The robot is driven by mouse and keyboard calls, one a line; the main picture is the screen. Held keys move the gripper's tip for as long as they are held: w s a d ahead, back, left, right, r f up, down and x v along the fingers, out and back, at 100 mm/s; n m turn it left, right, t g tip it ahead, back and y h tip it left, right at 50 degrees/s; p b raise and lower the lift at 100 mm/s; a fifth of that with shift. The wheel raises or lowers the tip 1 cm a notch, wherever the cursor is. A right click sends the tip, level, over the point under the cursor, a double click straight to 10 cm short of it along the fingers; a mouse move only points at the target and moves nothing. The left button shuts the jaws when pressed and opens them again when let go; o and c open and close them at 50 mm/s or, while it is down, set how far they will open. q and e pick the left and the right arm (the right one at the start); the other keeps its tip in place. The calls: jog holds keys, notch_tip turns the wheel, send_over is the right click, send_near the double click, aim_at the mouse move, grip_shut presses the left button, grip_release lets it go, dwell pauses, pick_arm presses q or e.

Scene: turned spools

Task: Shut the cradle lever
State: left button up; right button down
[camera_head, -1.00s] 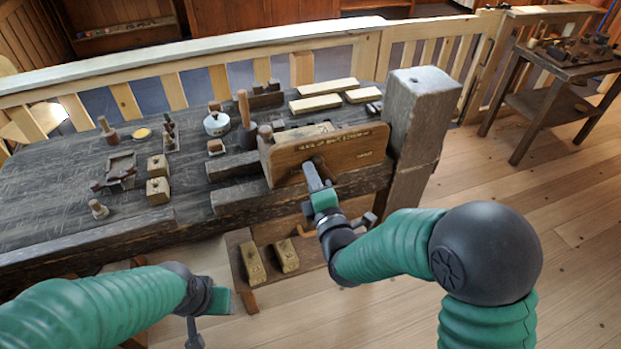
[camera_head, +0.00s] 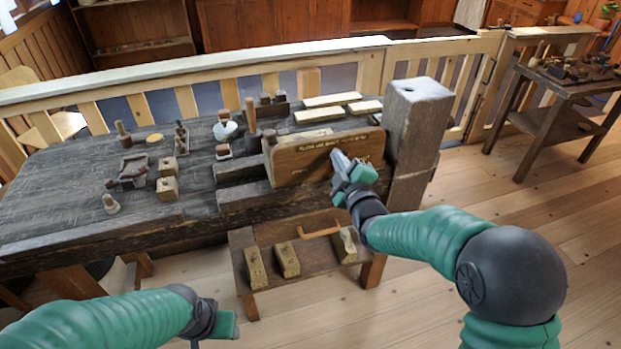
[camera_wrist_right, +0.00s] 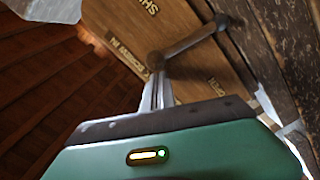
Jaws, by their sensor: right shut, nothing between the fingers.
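A wooden board (camera_head: 308,160) with lettering stands at the front of the workbench, and it fills the upper middle of the right wrist view (camera_wrist_right: 125,25). In that view a bar-like lever (camera_wrist_right: 195,40) lies across the board, from a round hub to a knobbed end at upper right. My right gripper (camera_head: 340,160) is shut and empty in front of the board's right half. Its fingertips (camera_wrist_right: 157,88) appear just below the hub; I cannot tell if they touch. The lever is not distinct in the head view. My left gripper (camera_head: 226,325) is low at the front; its fingers are unclear.
The dark workbench (camera_head: 60,215) holds small blocks, tools and pale wooden bars (camera_head: 332,100). A thick square post (camera_head: 415,115) rises right of the board. A low shelf (camera_head: 310,262) below carries wooden planes. Open floor lies to the right.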

jog(key=shift+w+d+m, duration=0.25)
jog(key=shift+d+m, duration=0.35)
jog(key=shift+m, duration=0.1)
jog(key=shift+w+d+f+m+b, duration=0.1)
jog(key=shift+d+m+b, duration=0.3)
jog(key=shift+d+m, duration=0.25)
jog(key=shift+w+d+f, duration=0.15)
jog(key=shift+d, duration=0.55)
jog(key=shift+d, duration=0.1)
